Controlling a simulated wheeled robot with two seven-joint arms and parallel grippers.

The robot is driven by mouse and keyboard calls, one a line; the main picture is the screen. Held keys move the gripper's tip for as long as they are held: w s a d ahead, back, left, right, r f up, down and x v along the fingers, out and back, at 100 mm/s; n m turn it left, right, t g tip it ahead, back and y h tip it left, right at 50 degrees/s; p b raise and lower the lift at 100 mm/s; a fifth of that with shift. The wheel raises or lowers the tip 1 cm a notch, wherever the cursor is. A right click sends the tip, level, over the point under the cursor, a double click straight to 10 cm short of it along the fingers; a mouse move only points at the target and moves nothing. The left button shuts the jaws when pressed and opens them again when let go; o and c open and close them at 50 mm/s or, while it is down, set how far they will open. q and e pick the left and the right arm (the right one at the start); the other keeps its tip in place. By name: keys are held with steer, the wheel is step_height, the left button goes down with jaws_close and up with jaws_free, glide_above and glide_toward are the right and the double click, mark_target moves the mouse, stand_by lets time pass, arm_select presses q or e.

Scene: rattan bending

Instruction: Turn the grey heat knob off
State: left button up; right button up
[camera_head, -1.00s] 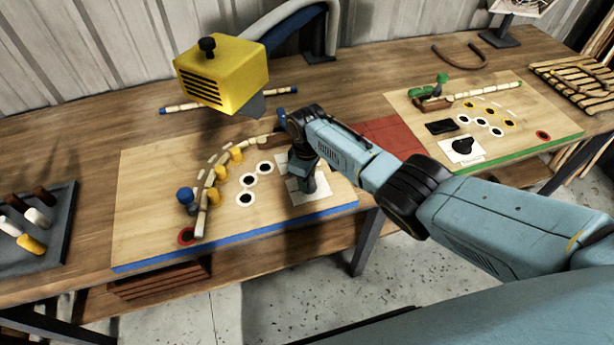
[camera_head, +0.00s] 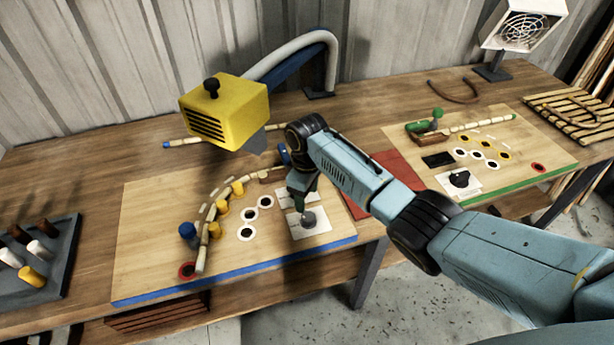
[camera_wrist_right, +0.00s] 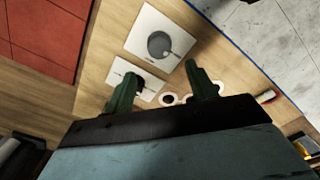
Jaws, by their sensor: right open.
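The grey heat knob (camera_head: 309,219) is a round knob on a white plate (camera_head: 312,233) near the front right of the blue-edged board (camera_head: 150,245). In the right wrist view the grey knob (camera_wrist_right: 160,45) shows whole, with a small pointer mark on its lower right. My right gripper (camera_head: 300,196) is just behind and above the knob in the head view, with its fingers pointing down. In the wrist view its two green fingers (camera_wrist_right: 162,82) are apart with nothing between them, and the knob lies beyond their tips. My left gripper is in neither view.
A yellow heater head (camera_head: 225,112) hangs over the board on a curved hose. A bent rattan strip (camera_head: 210,215) lies among yellow pegs. A green-edged board (camera_head: 520,178) with a black knob (camera_head: 459,179) stands right. A dark peg tray (camera_head: 65,262) is at left.

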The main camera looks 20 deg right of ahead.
step_height(320, 180, up, 6)
steer(key=shift+f, duration=0.25)
stand_by(0.4)
